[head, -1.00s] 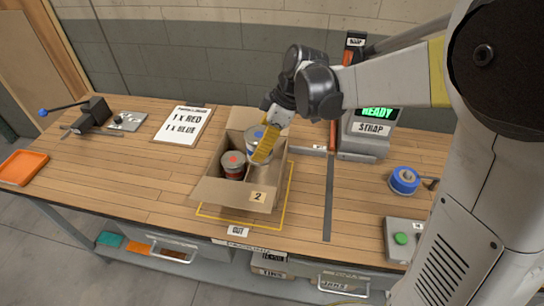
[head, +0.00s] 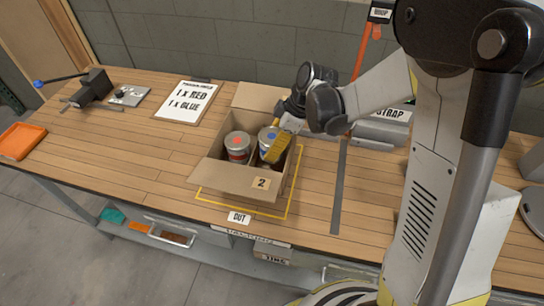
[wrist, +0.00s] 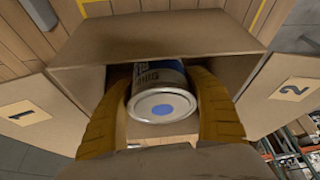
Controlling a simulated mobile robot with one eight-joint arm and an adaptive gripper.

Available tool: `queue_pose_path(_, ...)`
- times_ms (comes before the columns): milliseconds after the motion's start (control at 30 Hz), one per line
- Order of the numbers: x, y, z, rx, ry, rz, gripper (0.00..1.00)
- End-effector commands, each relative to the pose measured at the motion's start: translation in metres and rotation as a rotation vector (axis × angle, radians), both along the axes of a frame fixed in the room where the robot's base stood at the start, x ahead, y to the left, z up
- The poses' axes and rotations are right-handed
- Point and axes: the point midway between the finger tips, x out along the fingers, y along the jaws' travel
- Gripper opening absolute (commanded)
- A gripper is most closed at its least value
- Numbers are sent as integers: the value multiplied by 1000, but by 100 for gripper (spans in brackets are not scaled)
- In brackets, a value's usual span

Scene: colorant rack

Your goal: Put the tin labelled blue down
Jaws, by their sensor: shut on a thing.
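The tin labelled blue (head: 265,139) has a silver lid with a blue dot and stands inside the right part of an open cardboard box (head: 232,178). In the wrist view its lid and blue label (wrist: 162,108) face me. My gripper (head: 276,149) is shut on this tin, with one yellow finger on each side in the wrist view (wrist: 163,100). The tin looks upright, its lid near the rim height. Its base is hidden, so I cannot tell whether it touches the box floor. A red-dotted tin (head: 238,146) stands in the left part, beside it.
The box sits within a yellow outline (head: 226,207) on the wooden bench (head: 130,150). An order sheet (head: 186,101) reads 1 x RED, 1 x BLUE. An orange tray (head: 21,141) is at far left. A strap machine (head: 384,130) stands right of the box.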

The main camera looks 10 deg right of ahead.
Motion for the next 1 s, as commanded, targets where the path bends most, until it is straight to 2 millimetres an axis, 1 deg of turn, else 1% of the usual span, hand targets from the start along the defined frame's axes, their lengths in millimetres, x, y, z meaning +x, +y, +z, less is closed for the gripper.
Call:
queue_pose_path(133, 0, 0, -14, 0, 0, 0, 23)
queue_pose_path(300, 0, 0, -43, 0, 0, 0, 23)
queue_pose_path(367, 0, 0, -46, 0, 0, 0, 23)
queue_pose_path(567, 0, 0, -45, 0, 0, 0, 23)
queue_pose_path(700, 0, 0, -49, 0, 0, 0, 23)
queue_pose_path(733, 0, 0, -48, 0, 0, 0, 70)
queue_pose_path(800, 0, 0, -48, 0, 0, 0, 88)
queue_pose_path(1000, 0, 0, -47, 0, 0, 0, 88)
